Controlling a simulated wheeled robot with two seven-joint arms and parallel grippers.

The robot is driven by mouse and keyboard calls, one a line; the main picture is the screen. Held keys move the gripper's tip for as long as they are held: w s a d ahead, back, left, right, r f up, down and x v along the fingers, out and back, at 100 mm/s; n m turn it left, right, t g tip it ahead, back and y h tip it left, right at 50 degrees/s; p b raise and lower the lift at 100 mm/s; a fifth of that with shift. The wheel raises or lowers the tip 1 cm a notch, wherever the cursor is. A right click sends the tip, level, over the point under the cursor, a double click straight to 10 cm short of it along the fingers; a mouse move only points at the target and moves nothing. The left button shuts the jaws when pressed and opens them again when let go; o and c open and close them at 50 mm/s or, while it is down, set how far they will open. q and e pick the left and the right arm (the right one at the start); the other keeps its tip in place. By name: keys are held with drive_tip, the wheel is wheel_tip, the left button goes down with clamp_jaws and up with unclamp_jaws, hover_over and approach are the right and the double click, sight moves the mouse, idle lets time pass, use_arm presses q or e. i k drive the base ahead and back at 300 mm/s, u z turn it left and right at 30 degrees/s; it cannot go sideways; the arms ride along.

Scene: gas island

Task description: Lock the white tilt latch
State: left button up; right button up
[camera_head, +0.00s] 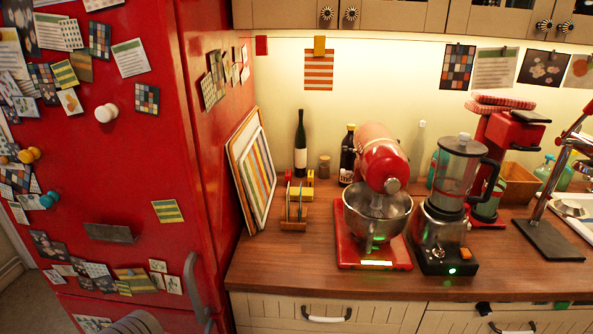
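A red stand mixer (383,160) stands on the wooden counter, right of the middle of the head view. Its rounded head faces me above a shiny steel bowl (372,222), and a shaft runs down from the head into the bowl. A round grey knob (392,185) is on the front of the head. The red mixer base (350,255) has a lit strip at its front. I cannot make out a white tilt latch on the mixer, and its far side is hidden. I see neither of my grippers for certain.
A blender (455,185) on a black base stands close to the mixer's right. A small wooden holder (294,222), dark bottles (300,145) and leaning boards (256,185) are to its left. A red fridge (110,190) fills the left. The counter front left of the mixer (275,262) is clear.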

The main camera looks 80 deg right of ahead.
sight(343, 172)
drive_tip(key=i, duration=0.45)
drive_tip(key=z, duration=3.3)
drive_tip(key=k, duration=0.65)
drive_tip(key=z, duration=0.95)
drive_tip(key=i, duration=1.85)
drive_tip(key=u, duration=1)
